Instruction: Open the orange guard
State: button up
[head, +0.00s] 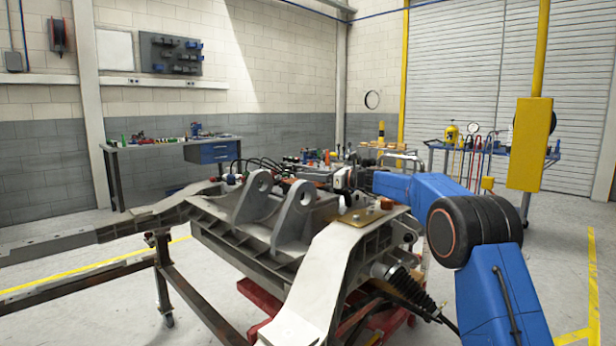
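My blue arm reaches in from the right, and my gripper (340,181) is at its far end, above the chassis fixture. A small orange-red part (312,177) shows just left of my gripper. It may be the orange guard, but it is too small and too partly covered to tell whether it is open or shut. I cannot tell whether my gripper touches it. The gripper's fingers are too small to read, and my wrist hides part of the area behind.
The grey chassis frame (325,265) with two upright lugs (293,220) fills the middle. Black hoses (262,165) run behind it. A workbench (155,150) stands at the back left, and a blue cart (482,148) stands at the right. Open floor shows at left and right.

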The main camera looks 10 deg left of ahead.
jog(key=shift+a, duration=0.1)
grip_shut()
jog(key=n, duration=0.1)
jog(key=r+n, duration=0.1)
jog(key=h, duration=0.1)
jog(key=shift+s+a+r+n, duration=0.25)
jog(key=shift+s+r+n, duration=0.05)
jog(key=shift+s+n, duration=0.1)
jog(key=n+h, duration=0.1)
jog(key=s+a+r+n, duration=0.1)
jog(key=n, duration=0.1)
jog(key=shift+s+r+h, duration=0.1)
jog(key=shift+r+h, duration=0.1)
jog(key=shift+h, duration=0.2)
jog(key=s+a+n+h, duration=0.1)
jog(key=s+r+n+t+h, duration=0.1)
jog(key=n, duration=0.1)
jog(key=shift+s+a+n+t, duration=0.15)
jog(key=shift+a+n+t, duration=0.15)
jog(key=shift+a, duration=0.1)
jog(key=shift+s+a+f+n+t+h, duration=0.2)
jog(key=shift+s+a+n+t+h, duration=0.35)
jog(key=shift+n, duration=0.55)
jog(key=shift+s, duration=0.1)
